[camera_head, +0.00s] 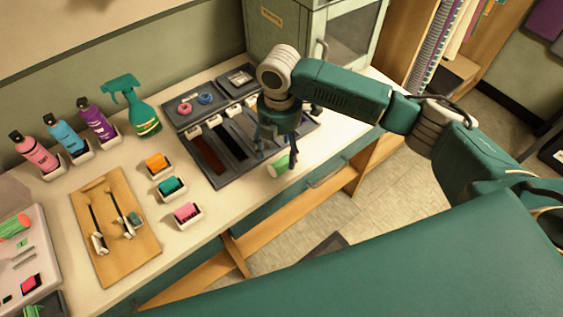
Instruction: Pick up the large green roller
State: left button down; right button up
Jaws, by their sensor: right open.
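A green roller (278,167) with a pale end lies near the front edge of the dark tray, on the right side of the table. My right gripper (277,158) is open and points down over it. Its fingers appear on either side of the roller, and I cannot tell whether they touch it. The gripper body hides part of the tray behind. Another green roller with an orange end (14,226) lies on a pale tray at the far left. My left gripper is not visible.
The dark compartment tray (216,183) holds dark strips and small rings. Several bottles (66,138) and a green spray bottle (137,107) stand at the back. Small colored blocks (172,187) and a wooden board (117,270) sit to the left. A cabinet (283,27) stands behind.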

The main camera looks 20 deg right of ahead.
aim_at(280, 160)
notch_tip(280, 160, down, 4)
jog(key=shift+r+p, duration=0.1)
jog(key=shift+p, duration=0.6)
jog(key=shift+s+f, duration=0.1)
jog(key=shift+f, duration=0.3)
jog(key=shift+c, duration=0.5)
jog(key=c, duration=0.9)
jog(key=shift+c, duration=1.3)
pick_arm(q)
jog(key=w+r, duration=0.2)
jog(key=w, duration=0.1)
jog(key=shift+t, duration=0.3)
